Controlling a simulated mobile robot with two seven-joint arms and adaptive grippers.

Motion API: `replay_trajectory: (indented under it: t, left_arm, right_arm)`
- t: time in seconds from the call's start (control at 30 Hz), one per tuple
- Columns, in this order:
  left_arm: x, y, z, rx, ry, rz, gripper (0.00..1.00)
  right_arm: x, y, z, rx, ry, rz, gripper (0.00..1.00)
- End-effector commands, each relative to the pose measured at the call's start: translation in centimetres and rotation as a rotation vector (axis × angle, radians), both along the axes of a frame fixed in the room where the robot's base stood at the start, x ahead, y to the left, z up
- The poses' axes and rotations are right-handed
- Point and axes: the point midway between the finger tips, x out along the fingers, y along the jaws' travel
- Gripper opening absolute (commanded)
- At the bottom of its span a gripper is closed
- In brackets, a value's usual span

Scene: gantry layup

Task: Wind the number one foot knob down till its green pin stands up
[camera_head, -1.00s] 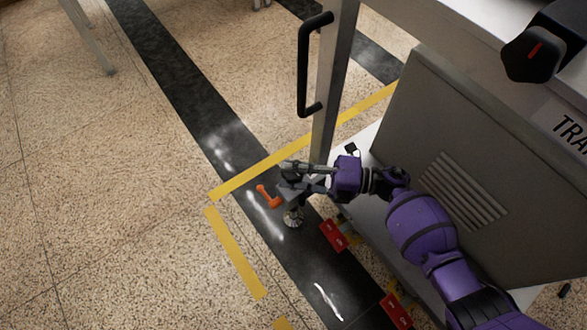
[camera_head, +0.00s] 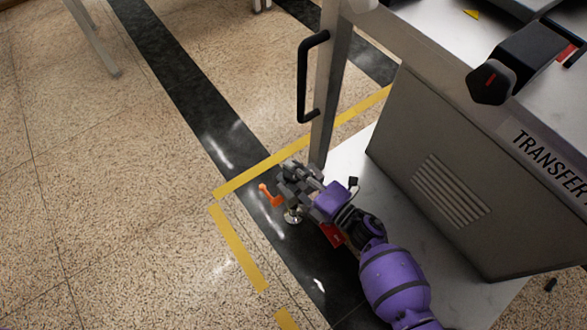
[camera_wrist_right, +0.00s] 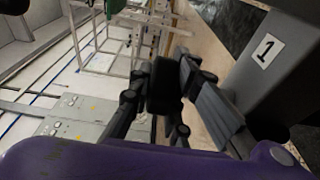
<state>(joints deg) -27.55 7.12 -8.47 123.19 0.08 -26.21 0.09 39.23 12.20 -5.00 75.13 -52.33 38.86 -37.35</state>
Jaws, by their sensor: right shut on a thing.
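My right gripper (camera_head: 292,180) is low at the near corner of the steel cart, just above the cart's foot (camera_head: 292,216). In the right wrist view its fingers (camera_wrist_right: 160,92) are closed around a dark knob (camera_wrist_right: 163,88), the foot knob. A white label with the number 1 (camera_wrist_right: 265,50) is on the grey post beside it. An orange lever (camera_head: 271,196) sticks out to the left of the gripper. The gripper covers most of the knob in the head view. I see no green pin in either view. My left gripper is out of view.
The cart post (camera_head: 331,95) with a black handle (camera_head: 304,80) rises just behind the gripper. A grey vented cabinet (camera_head: 440,165) stands to the right. A red block (camera_head: 332,234) sits close to my wrist. Yellow tape (camera_head: 240,250) marks open floor at left.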

Motion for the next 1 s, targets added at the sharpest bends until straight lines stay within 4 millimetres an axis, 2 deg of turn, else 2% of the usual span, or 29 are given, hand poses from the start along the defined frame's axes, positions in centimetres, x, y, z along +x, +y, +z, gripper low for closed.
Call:
replay_trajectory:
  t: [0.4,0.9,0.93,1.0]
  left_arm:
    - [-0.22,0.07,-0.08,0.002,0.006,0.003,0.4]
    - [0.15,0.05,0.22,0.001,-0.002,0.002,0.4]
    - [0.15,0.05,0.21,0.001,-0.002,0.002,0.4]
    - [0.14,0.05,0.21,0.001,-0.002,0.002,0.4]
  right_arm:
    - [-0.07,-0.04,-0.11,0.001,0.001,-0.171,0.0]
    - [-0.05,-0.11,-0.15,-0.002,0.001,-0.189,0.0]
    - [-0.05,-0.11,-0.15,-0.002,0.001,-0.188,0.2]
    - [-0.05,-0.1,-0.15,-0.002,0.001,-0.188,0.29]
